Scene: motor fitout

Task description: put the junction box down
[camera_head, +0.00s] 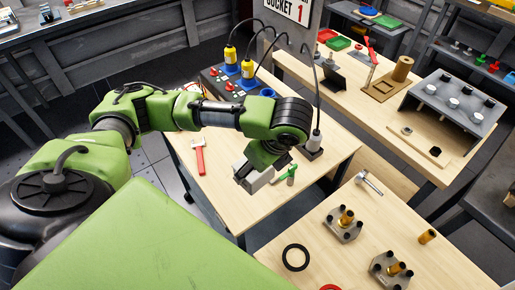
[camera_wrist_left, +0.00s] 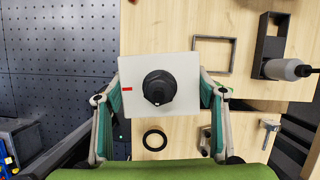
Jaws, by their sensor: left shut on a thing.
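The junction box (camera_wrist_left: 136,108) is a pale grey square box with a red mark on its left side and a black round fitting (camera_wrist_left: 160,88) in its middle. My left gripper (camera_wrist_left: 160,95) is shut on it, one finger at each side. In the head view the box (camera_head: 259,183) hangs under my left gripper (camera_head: 250,172), by the front part of the middle wooden table (camera_head: 222,176). Its height over the table is hard to tell. A thin dark square frame (camera_wrist_left: 234,56) lies on the wood beyond the box in the wrist view. My right gripper is not in view.
A plug stands in a black socket (camera_head: 313,146). A control box (camera_head: 226,84) with cables is behind. The nearer table holds a black ring (camera_head: 295,257) and metal fittings (camera_head: 343,229).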

